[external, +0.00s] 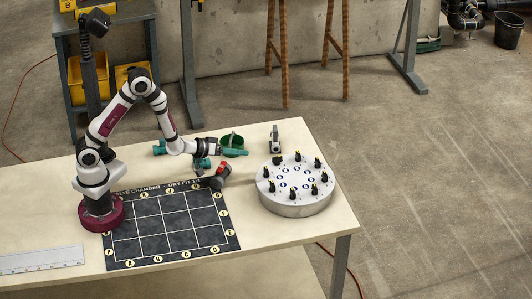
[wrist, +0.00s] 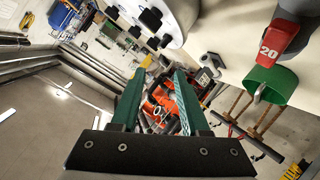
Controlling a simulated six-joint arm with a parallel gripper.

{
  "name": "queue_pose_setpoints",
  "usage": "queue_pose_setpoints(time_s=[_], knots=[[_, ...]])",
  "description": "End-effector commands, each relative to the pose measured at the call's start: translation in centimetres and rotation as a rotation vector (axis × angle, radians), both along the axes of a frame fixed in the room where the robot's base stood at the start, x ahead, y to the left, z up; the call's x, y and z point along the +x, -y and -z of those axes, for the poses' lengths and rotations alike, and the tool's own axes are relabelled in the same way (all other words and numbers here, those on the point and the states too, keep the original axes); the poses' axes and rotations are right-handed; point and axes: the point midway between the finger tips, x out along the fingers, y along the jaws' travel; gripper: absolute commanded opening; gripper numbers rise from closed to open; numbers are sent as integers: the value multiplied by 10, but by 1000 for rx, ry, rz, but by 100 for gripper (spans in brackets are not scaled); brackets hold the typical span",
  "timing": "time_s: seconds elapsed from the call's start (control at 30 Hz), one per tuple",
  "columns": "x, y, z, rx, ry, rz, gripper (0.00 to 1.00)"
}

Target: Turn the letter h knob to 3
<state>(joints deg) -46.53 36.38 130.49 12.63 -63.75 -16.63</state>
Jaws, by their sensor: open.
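A round pale grey drum (external: 296,207) stands on the right of the table, with several black knobs around its top and blue round marks inside the ring. Their letters and numbers are too small to read, so I cannot tell which is the h knob. My gripper (external: 240,152) is left of the drum and behind it, apart from every knob. In the wrist view the green fingers of my gripper (wrist: 159,72) are spread with nothing held between them. Part of the drum top (wrist: 172,30) with black knobs shows at the top there.
A red-capped dark fitting (external: 221,170) stands near my gripper; its cap (wrist: 275,42) reads 20. A green cup-like piece (external: 232,140) is right behind the gripper. A grey block (external: 275,138) stands behind the drum. A gridded black mat (external: 170,225) lies in front.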

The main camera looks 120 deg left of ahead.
Motion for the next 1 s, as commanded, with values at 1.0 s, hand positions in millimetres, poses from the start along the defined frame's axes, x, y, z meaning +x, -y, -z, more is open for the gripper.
queue_pose_setpoints(time_s=[1.0], knots=[[90, -109, 59, 358, -436, 234, 45]])
